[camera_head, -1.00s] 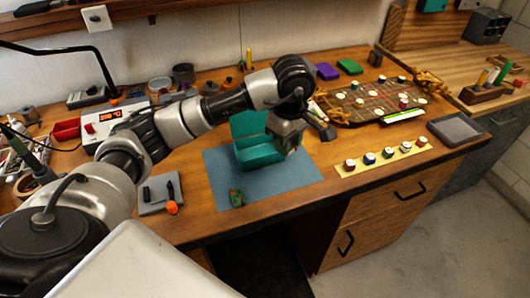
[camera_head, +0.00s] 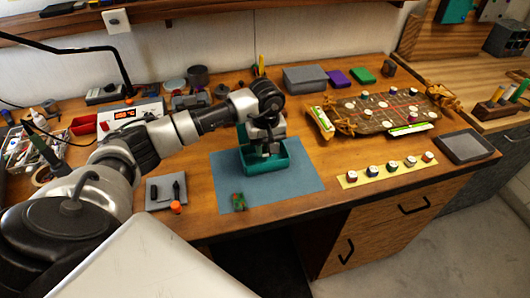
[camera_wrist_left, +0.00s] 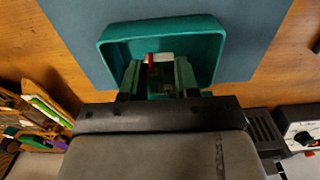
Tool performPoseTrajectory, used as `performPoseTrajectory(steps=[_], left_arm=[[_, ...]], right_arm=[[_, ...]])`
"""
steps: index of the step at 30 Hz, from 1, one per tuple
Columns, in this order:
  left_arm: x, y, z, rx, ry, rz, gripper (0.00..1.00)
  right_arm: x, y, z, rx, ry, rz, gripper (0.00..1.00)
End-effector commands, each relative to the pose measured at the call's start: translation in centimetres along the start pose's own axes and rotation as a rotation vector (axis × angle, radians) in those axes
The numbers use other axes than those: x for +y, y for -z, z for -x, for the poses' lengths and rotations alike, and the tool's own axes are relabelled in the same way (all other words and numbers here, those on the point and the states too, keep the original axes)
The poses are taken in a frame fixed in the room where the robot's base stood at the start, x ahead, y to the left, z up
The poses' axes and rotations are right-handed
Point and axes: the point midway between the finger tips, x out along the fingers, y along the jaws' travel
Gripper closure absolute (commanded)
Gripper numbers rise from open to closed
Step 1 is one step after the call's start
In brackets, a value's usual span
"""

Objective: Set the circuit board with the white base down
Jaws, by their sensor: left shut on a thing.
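My left gripper (camera_head: 267,152) is over the teal open box (camera_head: 283,163), with its fingertips pointing down at the box opening. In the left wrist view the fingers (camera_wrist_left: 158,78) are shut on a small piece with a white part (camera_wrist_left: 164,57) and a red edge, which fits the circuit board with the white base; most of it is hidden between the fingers. The teal box (camera_wrist_left: 205,30) surrounds the fingertips in that view. I cannot tell whether the held piece touches the box floor. My right gripper is not in view.
The box stands on a blue-grey mat (camera_head: 300,186). A small green and orange board (camera_head: 239,202) lies on the mat's front edge. A yellow strip with several round pieces (camera_head: 350,177) and a grey tray (camera_head: 466,147) lie to the right. The mat's front right is clear.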

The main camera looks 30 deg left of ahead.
Motion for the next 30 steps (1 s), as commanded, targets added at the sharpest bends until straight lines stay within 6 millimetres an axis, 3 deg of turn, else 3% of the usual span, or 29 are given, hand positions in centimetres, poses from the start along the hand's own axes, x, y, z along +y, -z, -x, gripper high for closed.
performPoseTrajectory(steps=[5,12,24,25,30], left_arm=[[-0.2,0.4,-0.9,-0.003,0.002,0.000,0.95],[-0.2,0.4,-4.0,-0.003,0.001,0.000,0.95],[-0.1,0.4,-4.8,0.000,0.000,0.000,0.95],[-0.1,0.4,-4.7,0.000,0.000,0.000,0.66],[-0.1,0.4,-4.7,0.000,0.000,0.000,0.44]], right_arm=[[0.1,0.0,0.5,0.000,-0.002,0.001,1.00],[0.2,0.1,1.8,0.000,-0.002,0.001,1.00],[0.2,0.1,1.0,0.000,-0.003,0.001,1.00],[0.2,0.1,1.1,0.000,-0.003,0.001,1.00],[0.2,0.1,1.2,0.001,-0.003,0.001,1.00]])
